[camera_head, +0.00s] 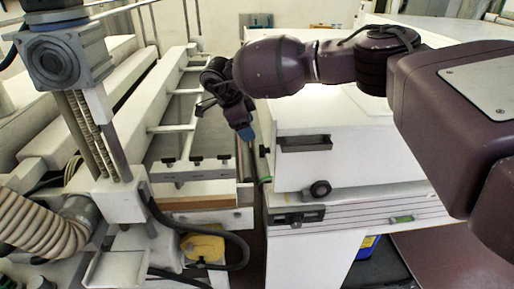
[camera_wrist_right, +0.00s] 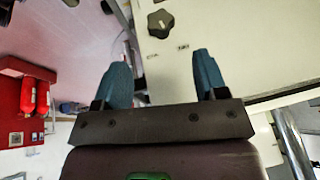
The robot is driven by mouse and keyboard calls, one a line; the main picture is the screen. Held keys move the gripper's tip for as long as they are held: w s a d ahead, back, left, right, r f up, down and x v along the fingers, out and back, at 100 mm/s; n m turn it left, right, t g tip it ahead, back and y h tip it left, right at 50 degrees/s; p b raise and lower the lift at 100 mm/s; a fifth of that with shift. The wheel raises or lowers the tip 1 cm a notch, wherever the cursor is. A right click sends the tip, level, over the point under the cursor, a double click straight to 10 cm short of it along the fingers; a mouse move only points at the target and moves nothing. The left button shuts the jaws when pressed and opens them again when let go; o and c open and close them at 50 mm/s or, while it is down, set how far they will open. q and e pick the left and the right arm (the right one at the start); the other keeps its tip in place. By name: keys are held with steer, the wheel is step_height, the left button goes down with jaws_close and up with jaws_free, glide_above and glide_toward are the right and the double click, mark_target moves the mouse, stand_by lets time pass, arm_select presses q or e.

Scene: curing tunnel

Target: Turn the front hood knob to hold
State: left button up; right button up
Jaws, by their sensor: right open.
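A black lobed knob (camera_wrist_right: 160,24) sits on a pale panel (camera_wrist_right: 225,30) in the right wrist view, beyond the gap between my fingertips. Two small dark labels beside it are too small to read. My right gripper (camera_wrist_right: 163,72) is open and empty, its blue fingers apart and not touching the knob. In the head view the right gripper (camera_head: 243,132) hangs just left of the white hood box (camera_head: 350,160). A small dark knob (camera_head: 264,150) shows at that box's left edge, close to the fingers. My left gripper is not in view.
A white rail frame (camera_head: 165,128) stands to the left, with a ribbed hose (camera_head: 40,228) in front. A narrow gap separates frame and box.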

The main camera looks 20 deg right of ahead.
mark_target(262, 150)
steer(key=p+x, duration=0.1)
steer(key=x, duration=0.8)
steer(key=shift+f, duration=0.3)
steer(key=c, duration=0.9)
